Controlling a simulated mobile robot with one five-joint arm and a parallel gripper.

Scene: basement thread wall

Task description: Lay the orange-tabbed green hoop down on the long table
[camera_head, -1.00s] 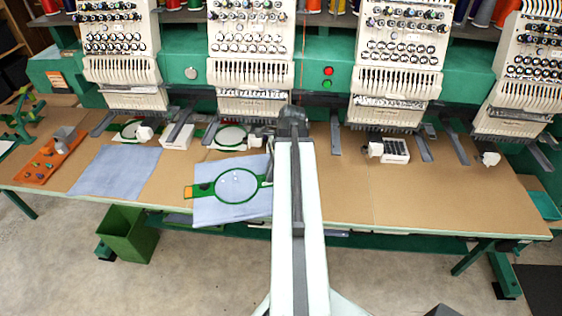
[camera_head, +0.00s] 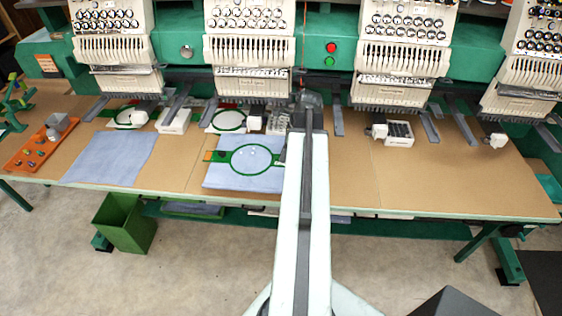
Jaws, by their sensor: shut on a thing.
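The orange-tabbed green hoop (camera_head: 233,170) is an oval ring around pale blue cloth (camera_head: 228,181), left of my arm. Its orange tab (camera_head: 208,156) points left. Hoop and cloth appear over the front middle of the long table (camera_head: 350,185), roughly level. I cannot tell whether they touch the tabletop or hang just above it. My gripper (camera_head: 284,159) is at the hoop's right end, shut on it. My arm mostly hides the jaws and that end of the hoop.
Embroidery machine heads (camera_head: 247,50) line the back. Another blue cloth (camera_head: 110,159) and an orange tray (camera_head: 38,150) lie to the left. White boxes (camera_head: 173,121) stand near the machines. A green bin (camera_head: 124,222) is on the floor.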

